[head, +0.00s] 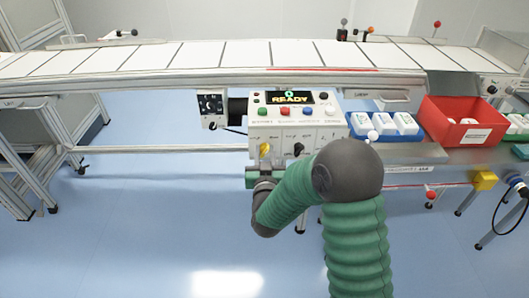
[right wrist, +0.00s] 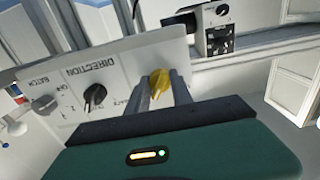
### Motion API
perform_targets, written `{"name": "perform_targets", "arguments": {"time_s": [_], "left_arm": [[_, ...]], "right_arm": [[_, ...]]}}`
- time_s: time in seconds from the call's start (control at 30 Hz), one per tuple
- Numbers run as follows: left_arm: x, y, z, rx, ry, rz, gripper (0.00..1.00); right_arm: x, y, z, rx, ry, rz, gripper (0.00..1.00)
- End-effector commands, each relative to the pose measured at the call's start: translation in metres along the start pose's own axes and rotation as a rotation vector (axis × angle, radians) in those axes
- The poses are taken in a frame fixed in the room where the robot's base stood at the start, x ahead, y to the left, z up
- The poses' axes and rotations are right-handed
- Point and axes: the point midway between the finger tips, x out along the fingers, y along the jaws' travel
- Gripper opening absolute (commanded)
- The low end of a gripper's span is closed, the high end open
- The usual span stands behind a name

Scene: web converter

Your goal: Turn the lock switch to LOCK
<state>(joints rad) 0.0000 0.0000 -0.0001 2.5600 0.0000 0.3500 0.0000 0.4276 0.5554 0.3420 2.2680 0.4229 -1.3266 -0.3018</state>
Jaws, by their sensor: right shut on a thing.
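The control box (head: 296,122) hangs below the conveyor's front rail and shows READY on its display. A yellow switch knob (head: 264,149) sits at the lower left of its front face; I take it as the lock switch. My right gripper (head: 264,165) reaches it from the front. In the right wrist view, which is upside down, the two fingers of my right gripper (right wrist: 163,92) are on either side of the yellow knob (right wrist: 157,79), shut on it. The knob's label is mostly hidden, so I cannot tell its setting. My left gripper is not in view.
A black DIRECTION knob (right wrist: 94,96) and a BATCH switch (right wrist: 43,104) sit beside the yellow one. A small dial box (head: 211,104) hangs left of the control box. A red bin (head: 462,122) and blue trays with white items (head: 384,134) stand to the right.

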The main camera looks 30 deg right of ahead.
Motion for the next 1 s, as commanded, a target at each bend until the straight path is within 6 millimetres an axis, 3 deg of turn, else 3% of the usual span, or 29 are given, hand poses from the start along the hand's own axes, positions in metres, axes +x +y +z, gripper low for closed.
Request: {"name": "perform_targets", "arguments": {"time_s": [0.47,1.0], "left_arm": [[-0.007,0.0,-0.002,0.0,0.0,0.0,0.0],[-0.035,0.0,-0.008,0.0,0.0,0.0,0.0]], "right_arm": [[-0.001,-0.001,-0.003,-0.121,0.003,0.0,0.0],[-0.001,-0.003,-0.004,-0.602,0.003,-0.002,0.0]]}}
